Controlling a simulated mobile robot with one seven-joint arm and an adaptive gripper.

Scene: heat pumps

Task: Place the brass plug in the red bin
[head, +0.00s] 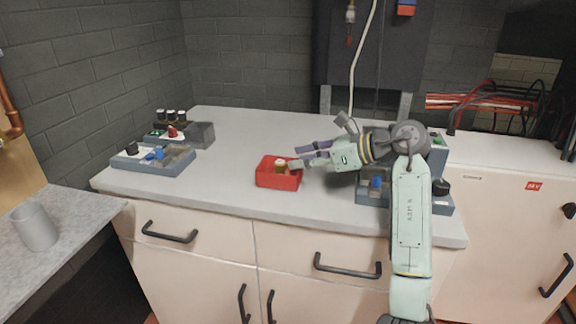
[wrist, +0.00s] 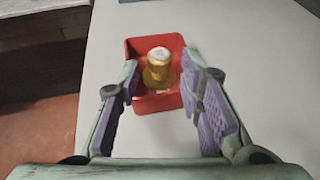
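The red bin (head: 268,181) stands on the grey counter, and it also shows in the wrist view (wrist: 133,48). The brass plug (wrist: 158,72) is inside the bin, roughly upright, with its pale top facing the wrist camera. In the head view the plug (head: 281,165) shows just above the bin's rim. My gripper (head: 297,156) is at the right side of the bin, pointing left. In the wrist view its purple-padded fingers are spread wide, with visible gaps on both sides of the plug. The gripper is open and holds nothing.
Grey fixtures with knobs and plugs (head: 152,164) stand at the counter's left. Another grey fixture with a blue knob (head: 376,184) sits under my arm at the right. The counter (head: 222,190) between the left fixtures and the bin is clear. A grey cup (head: 36,228) stands on a side table.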

